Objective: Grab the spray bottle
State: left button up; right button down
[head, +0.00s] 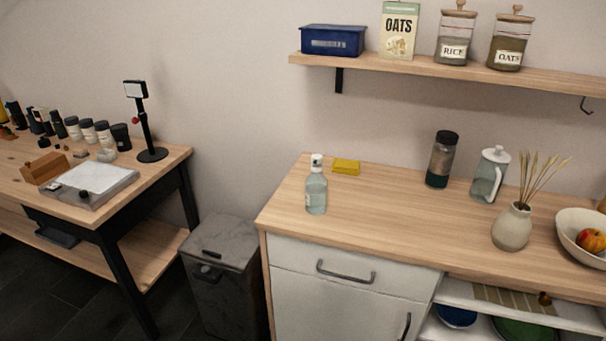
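The spray bottle (316,190) is clear and pale blue with a white top. It stands upright on the wooden counter (380,215), near the counter's left end. Neither of my grippers shows in the head view, and nothing touches the bottle.
A yellow sponge (346,167) lies just behind the bottle. A dark tumbler (441,160), a glass pitcher (489,175), a vase (512,227) and a fruit bowl (582,240) stand to the right. A shelf (450,72) hangs above. A grey bin (224,262) stands left of the counter.

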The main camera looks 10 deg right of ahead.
aim_at(316, 184)
jog(key=i+j, duration=0.15)
jog(key=j, duration=0.2)
jog(key=i+j, duration=0.15)
jog(key=j, duration=0.2)
jog(key=i+j, duration=0.15)
jog(key=j, duration=0.2)
jog(key=i+j+z, duration=0.1)
jog(key=j, duration=0.2)
jog(key=z, duration=2)
